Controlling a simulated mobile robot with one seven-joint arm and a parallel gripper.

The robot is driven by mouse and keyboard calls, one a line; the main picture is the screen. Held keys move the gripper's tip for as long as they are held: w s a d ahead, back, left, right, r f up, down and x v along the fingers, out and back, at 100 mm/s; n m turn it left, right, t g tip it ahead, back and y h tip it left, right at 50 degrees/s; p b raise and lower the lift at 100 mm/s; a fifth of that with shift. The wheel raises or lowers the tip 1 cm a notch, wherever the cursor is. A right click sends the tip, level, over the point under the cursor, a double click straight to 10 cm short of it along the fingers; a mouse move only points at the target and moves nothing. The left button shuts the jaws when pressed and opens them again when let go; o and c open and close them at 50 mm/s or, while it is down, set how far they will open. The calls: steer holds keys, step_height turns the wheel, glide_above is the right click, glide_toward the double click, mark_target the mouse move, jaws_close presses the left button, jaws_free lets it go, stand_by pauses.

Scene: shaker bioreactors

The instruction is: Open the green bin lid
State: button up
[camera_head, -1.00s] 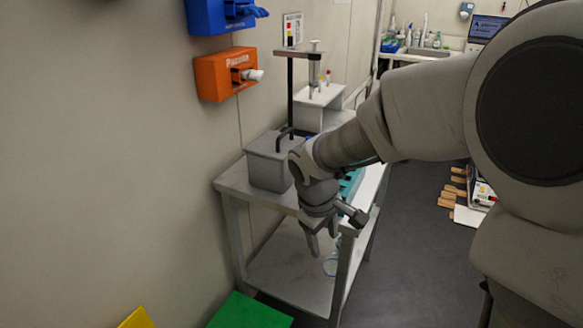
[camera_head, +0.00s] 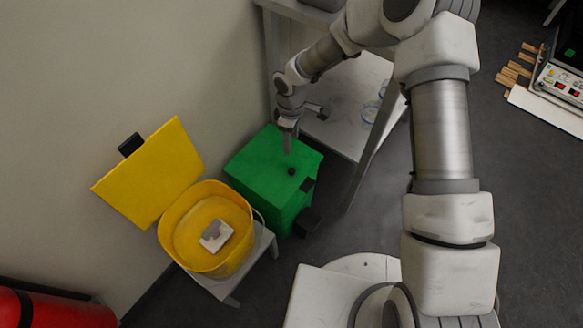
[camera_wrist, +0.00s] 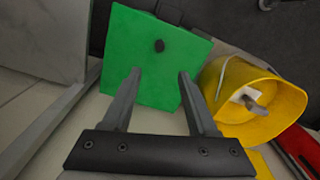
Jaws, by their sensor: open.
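The green bin (camera_head: 285,200) stands on the floor beside the table, with its flat green lid (camera_head: 262,165) shut. My gripper (camera_head: 288,150) is over the lid in the head view. It also shows in the wrist view (camera_wrist: 158,72), with its two fingers apart and nothing between them. I cannot tell the exact height of the fingertips above the lid.
A yellow bin (camera_head: 205,240) with its lid (camera_head: 150,175) raised stands left of the green bin and holds a pale item (camera_head: 216,236). A table (camera_head: 335,125) is behind and right. A red object (camera_head: 50,308) lies lower left. Floor (camera_head: 350,230) right of the green bin is clear.

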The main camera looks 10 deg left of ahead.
mark_target(292, 169)
step_height(292, 169, down, 16)
steer(key=b, duration=0.4)
steer(key=shift+r, duration=0.25)
jaws_close()
stand_by(1.1)
